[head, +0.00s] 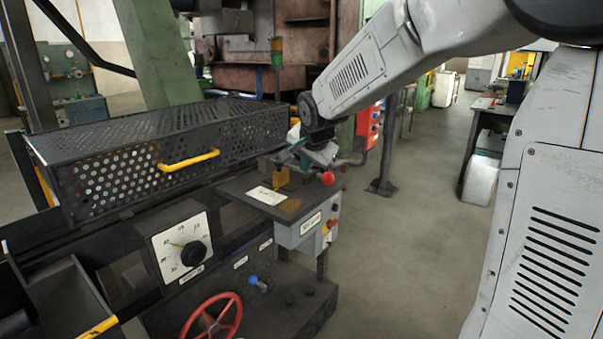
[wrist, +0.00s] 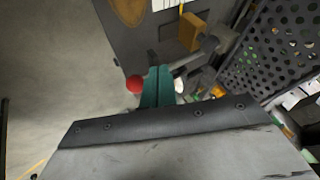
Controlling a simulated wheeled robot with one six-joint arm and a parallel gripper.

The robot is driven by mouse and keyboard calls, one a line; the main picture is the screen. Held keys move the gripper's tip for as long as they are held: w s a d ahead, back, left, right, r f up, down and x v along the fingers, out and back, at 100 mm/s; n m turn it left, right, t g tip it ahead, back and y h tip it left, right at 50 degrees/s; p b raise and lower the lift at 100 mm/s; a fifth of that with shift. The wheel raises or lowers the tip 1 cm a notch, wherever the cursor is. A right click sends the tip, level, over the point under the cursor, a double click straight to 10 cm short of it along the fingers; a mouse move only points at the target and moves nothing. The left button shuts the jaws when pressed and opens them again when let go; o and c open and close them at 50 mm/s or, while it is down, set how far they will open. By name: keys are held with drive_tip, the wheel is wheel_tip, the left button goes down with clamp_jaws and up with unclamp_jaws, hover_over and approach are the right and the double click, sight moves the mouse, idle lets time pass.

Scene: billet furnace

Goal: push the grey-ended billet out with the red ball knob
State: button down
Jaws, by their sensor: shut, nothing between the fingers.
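The red ball knob (head: 327,178) is just below and right of my gripper (head: 306,160), above the dark plate. In the wrist view the red ball knob (wrist: 134,84) is close to the left side of the teal fingers of my gripper (wrist: 159,88). The fingers are shut with nothing between them. I cannot tell whether they touch the knob. The knob's rod is mostly hidden behind the gripper. I cannot make out a grey-ended billet in either view.
A black perforated guard (head: 170,150) with a yellow handle (head: 189,161) stands left of the gripper. A yellow block (head: 281,176) is on the plate (head: 240,184). Below are a dial (head: 180,246), a red handwheel (head: 213,318) and a blue knob (head: 254,280).

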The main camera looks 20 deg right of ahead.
drive_tip(key=v, duration=0.4)
drive_tip(key=shift+s+a, duration=0.1)
drive_tip(key=shift+a, duration=0.05)
idle(0.4)
drive_tip(key=s+a+f+n+g, duration=0.1)
drive_tip(key=s+n+g, duration=0.1)
drive_tip(key=s, duration=0.9)
drive_tip(key=s+a+f+n+g+y, duration=0.1)
drive_tip(key=s+n, duration=0.4)
drive_tip(key=s, duration=0.7)
drive_tip(key=s+a+f+n+g, duration=0.3)
drive_tip(key=s+n, duration=0.1)
drive_tip(key=s, duration=0.8)
drive_tip(key=shift+y, duration=0.3)
